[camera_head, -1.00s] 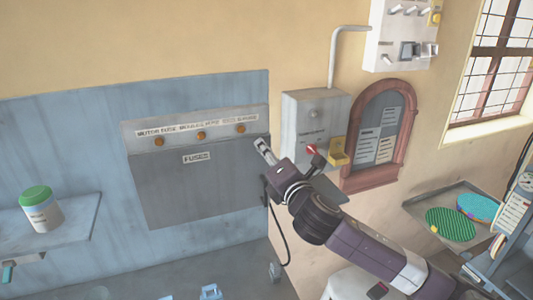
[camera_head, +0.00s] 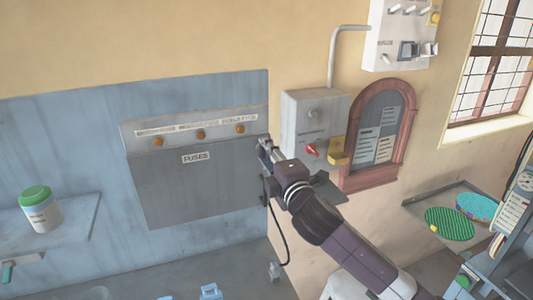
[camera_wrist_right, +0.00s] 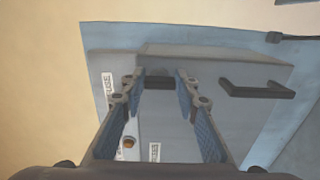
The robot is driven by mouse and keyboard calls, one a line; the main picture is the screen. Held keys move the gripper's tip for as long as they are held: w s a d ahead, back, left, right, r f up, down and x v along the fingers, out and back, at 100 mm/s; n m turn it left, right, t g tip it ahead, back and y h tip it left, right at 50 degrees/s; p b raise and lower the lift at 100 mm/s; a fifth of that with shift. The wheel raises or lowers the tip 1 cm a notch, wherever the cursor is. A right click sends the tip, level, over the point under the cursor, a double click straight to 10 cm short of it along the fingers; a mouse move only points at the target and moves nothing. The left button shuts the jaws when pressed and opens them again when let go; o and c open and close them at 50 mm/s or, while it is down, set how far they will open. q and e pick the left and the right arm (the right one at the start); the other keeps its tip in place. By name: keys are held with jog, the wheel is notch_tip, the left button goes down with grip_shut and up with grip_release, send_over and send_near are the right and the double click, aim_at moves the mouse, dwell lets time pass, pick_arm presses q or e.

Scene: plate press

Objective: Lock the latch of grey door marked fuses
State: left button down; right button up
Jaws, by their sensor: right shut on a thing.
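The grey door marked FUSES (camera_head: 200,190) is on the blue wall panel and looks closed. Its label also shows in the right wrist view (camera_wrist_right: 153,152). My right gripper (camera_head: 264,146) is at the door's upper right edge. In the right wrist view, my right gripper's fingers (camera_wrist_right: 159,78) are apart, with a small dark piece (camera_wrist_right: 157,82) between their tips at the door edge. It appears to be the latch, and the fingers are shut on it. In the head view the gripper hides the latch. My left gripper is not in view.
A dark handle (camera_wrist_right: 257,88) is on the door near the gripper. A grey box (camera_head: 308,115) with a red knob (camera_head: 312,150) and a yellow part (camera_head: 338,151) is just right of it. A cable hangs below. A green-lidded jar (camera_head: 38,210) stands on the left shelf.

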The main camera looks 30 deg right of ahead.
dwell(0.3)
jog(key=o, duration=1.1)
jog(key=shift+o, duration=0.2)
jog(key=v, duration=0.7)
jog(key=shift+s, duration=0.25)
